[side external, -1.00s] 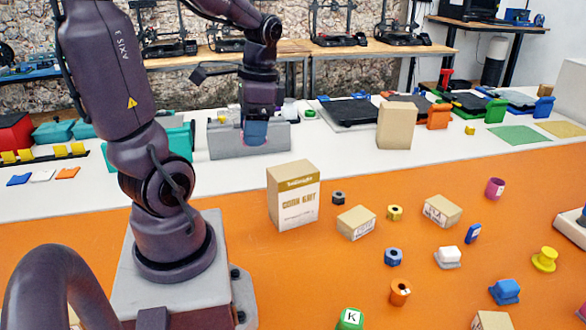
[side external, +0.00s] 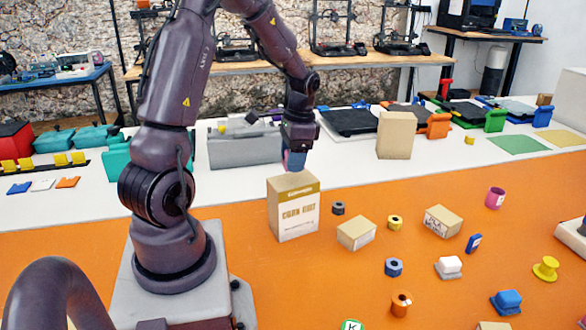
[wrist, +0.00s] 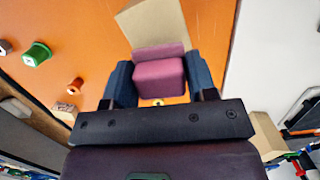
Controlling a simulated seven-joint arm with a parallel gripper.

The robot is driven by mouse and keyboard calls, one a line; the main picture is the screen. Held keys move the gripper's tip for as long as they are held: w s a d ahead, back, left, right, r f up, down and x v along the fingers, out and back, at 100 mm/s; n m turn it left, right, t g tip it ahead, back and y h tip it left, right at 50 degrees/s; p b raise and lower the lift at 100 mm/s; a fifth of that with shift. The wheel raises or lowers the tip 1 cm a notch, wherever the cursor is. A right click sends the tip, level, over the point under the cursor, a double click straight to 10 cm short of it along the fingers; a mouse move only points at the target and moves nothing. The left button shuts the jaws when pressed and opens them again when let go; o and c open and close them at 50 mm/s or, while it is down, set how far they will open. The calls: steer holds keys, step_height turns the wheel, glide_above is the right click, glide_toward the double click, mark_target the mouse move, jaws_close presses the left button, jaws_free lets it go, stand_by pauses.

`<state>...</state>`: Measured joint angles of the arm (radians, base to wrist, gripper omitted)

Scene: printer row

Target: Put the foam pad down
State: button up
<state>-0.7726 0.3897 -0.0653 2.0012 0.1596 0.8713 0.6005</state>
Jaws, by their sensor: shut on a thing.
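The foam pad is a mauve-pink block (wrist: 160,76), seen in the wrist view between the two blue fingers of my gripper (wrist: 160,88). In the side view my gripper (side external: 294,160) hangs just above the top of the tan corn grit box (side external: 298,213); the fingers hide most of the pad there. The box also shows in the wrist view (wrist: 155,22), beyond the pad. I cannot tell whether the pad touches the box top.
A smaller box (side external: 356,233) and a dark nut (side external: 338,208) lie right of the corn grit box on the orange surface (side external: 330,290). A grey bin (side external: 235,150) and a tall tan box (side external: 396,135) stand behind on the white strip. Several small parts are scattered to the right.

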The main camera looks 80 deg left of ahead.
steer(key=shift+f, duration=1.65)
steer(key=shift+f, duration=0.1)
steer(key=o, duration=0.9)
